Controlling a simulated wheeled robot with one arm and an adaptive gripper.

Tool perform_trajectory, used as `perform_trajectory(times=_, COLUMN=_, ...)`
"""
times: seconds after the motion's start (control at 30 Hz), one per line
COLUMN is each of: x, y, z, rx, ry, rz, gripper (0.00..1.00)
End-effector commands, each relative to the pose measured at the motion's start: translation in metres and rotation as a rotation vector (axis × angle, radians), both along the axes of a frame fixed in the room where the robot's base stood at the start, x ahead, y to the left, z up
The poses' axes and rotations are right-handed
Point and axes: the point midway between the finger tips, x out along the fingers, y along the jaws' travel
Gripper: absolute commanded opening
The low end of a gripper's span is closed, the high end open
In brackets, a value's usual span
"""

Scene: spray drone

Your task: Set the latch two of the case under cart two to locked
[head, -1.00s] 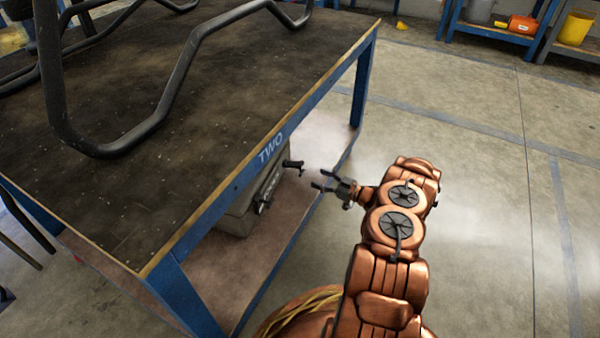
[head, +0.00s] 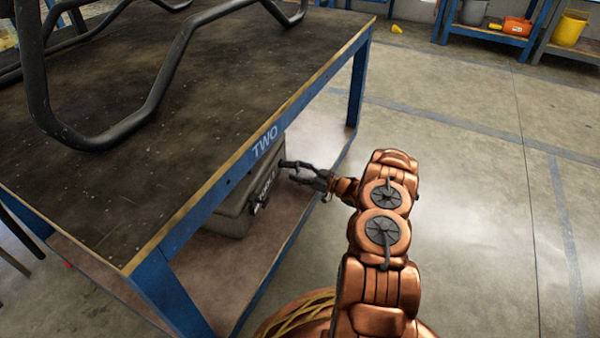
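Cart two (head: 185,130), a dark-topped bench with a blue frame marked TWO, has a grey case (head: 232,218) on its lower shelf. A dark latch (head: 258,207) sticks out low on the case's near part. A second dark latch is at the far part, where it overlaps with my fingers; its exact outline and position are hard to tell. My gripper (head: 291,172) is at this far latch, under the cart's edge, with its fingers apart. I cannot tell whether it touches the latch. The upper part of the case is hidden by the tabletop.
Bent dark tubes (head: 165,75) of a frame stand on the cart top. A blue cart leg (head: 358,88) rises beyond my gripper. The lower shelf (head: 268,258) is bare in front of the case. Open concrete floor (head: 470,190) lies to the right.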

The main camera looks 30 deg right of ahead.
Motion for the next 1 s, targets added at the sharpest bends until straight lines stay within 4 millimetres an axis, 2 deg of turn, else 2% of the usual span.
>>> perform_trajectory(times=0.07, x=-0.0002, y=-0.0001, z=-0.0001, rx=0.000, ry=0.000, rz=0.000, gripper=0.53)
perform_trajectory(times=0.57, x=-0.0004, y=-0.0003, z=-0.0003, rx=0.000, ry=0.000, rz=0.000, gripper=0.01)
perform_trajectory(times=1.0, x=-0.0007, y=-0.0009, z=0.0011, rx=-0.004, ry=0.005, rz=-0.001, gripper=0.00)
